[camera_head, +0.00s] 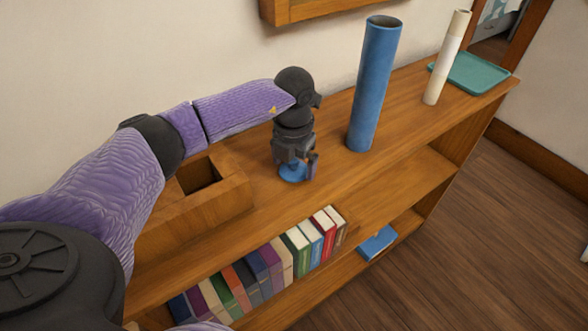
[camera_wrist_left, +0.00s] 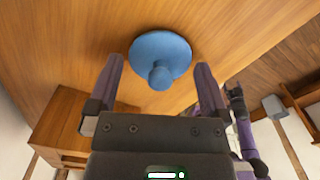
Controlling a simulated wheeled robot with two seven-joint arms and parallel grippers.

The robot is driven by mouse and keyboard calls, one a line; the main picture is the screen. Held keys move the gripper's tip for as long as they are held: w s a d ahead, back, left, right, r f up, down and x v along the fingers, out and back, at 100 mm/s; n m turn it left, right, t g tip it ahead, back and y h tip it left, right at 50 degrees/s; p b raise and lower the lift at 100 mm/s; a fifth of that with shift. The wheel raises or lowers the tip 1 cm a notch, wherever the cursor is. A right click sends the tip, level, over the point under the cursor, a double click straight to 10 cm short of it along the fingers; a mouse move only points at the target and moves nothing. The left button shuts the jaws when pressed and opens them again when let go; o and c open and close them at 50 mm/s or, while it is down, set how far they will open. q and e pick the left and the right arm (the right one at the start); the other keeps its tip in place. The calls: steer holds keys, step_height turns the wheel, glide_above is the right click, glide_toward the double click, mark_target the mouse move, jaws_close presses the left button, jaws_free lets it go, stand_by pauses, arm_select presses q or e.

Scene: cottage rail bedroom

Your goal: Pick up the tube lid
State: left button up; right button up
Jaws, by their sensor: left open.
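The tube lid (camera_head: 292,172) is a round blue disc lying on the shelf top. In the left wrist view the lid (camera_wrist_left: 160,57) shows a knob in its middle. My left gripper (camera_head: 300,165) points down right above the lid, hiding part of it in the head view. The gripper is open and holds nothing. A blue tube (camera_head: 374,88) stands upright on the shelf top, to the right of the gripper, its top end open.
A wooden box (camera_head: 212,203) with a square opening stands left of the lid. A white tube with a tan top (camera_head: 445,65) and a teal tray (camera_head: 474,73) are at the far right. Several books (camera_head: 262,270) fill the shelf below. A blue book (camera_head: 376,243) lies lower.

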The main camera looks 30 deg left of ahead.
arm_select(q)
steer(key=shift+f, duration=0.25)
